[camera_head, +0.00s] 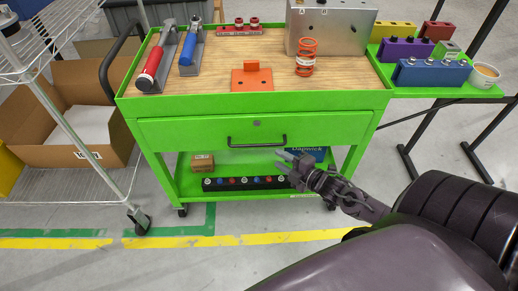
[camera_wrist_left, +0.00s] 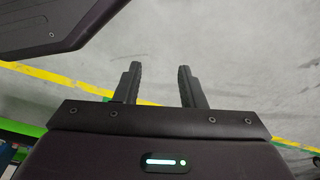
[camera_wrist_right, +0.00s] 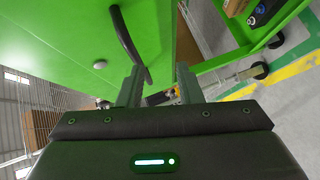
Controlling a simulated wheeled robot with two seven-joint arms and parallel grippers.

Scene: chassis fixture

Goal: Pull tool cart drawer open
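The green tool cart (camera_head: 330,101) stands ahead with its wide drawer (camera_head: 190,133) shut flush in the frame. The drawer has a dark bar handle (camera_head: 257,145) and a round lock above it. My right gripper (camera_head: 282,157) is open, just below the right end of the handle. In the right wrist view the handle (camera_wrist_right: 127,44) runs down toward the gap between the open fingers (camera_wrist_right: 160,78); I cannot tell whether they touch it. My left gripper (camera_wrist_left: 156,72) is open and empty over the floor, and is not visible in the head view.
The lower shelf holds a small carton (camera_head: 203,162) and a black strip of parts. A wire rack (camera_head: 80,150) stands left. Floor in front is clear.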

